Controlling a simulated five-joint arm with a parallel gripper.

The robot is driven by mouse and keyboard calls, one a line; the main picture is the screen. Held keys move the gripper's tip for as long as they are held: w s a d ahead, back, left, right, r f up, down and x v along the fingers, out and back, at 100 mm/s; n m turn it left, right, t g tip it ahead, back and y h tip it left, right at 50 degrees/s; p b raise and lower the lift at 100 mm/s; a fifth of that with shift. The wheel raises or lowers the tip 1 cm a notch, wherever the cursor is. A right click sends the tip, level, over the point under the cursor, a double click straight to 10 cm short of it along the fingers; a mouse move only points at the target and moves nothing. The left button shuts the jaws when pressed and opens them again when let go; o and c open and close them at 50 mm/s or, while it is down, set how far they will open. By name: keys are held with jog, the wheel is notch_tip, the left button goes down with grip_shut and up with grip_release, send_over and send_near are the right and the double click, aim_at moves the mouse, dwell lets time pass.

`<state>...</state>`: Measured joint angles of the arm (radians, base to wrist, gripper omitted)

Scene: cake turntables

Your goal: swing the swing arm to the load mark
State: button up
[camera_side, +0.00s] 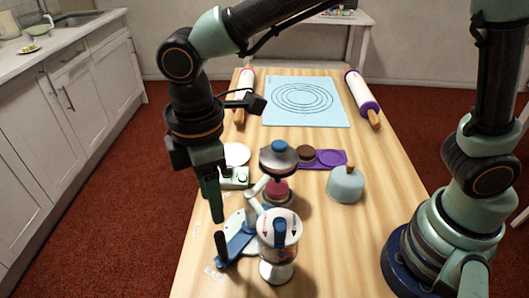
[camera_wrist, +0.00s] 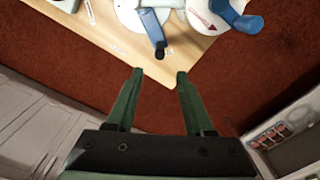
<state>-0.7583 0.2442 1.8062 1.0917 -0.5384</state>
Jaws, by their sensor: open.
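The blue swing arm (camera_side: 237,245) with its upright black handle (camera_side: 222,246) sits by a white round base near the table's front left. In the wrist view the blue swing arm (camera_wrist: 150,21) lies over the white base, with its dark handle end (camera_wrist: 160,47) pointing towards me. My gripper (camera_side: 216,214) hangs just above and left of the black handle in the side view. In the wrist view its green fingers (camera_wrist: 160,75) are apart and empty, short of the handle. Small white labels (camera_side: 213,273) lie on the table; their writing is too small to read, so I cannot tell the load mark.
A white turntable with a blue handle and red arrow (camera_side: 279,230) stands close right of the swing arm. The table's left edge is close.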

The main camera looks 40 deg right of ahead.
aim_at(219, 234)
notch_tip(219, 234, down, 9)
jog(key=shift+f, duration=0.2)
jog(key=shift+c, duration=0.3)
jog(key=shift+r, duration=0.15)
grip_shut()
jog(key=shift+w, duration=0.1)
jog(key=shift+w, duration=1.4)
jog(key=shift+w, duration=0.1)
jog(key=shift+w+d, duration=0.15)
jog(key=shift+w, duration=0.5)
jog(key=shift+w+d, duration=0.15)
jog(key=shift+w, duration=0.5)
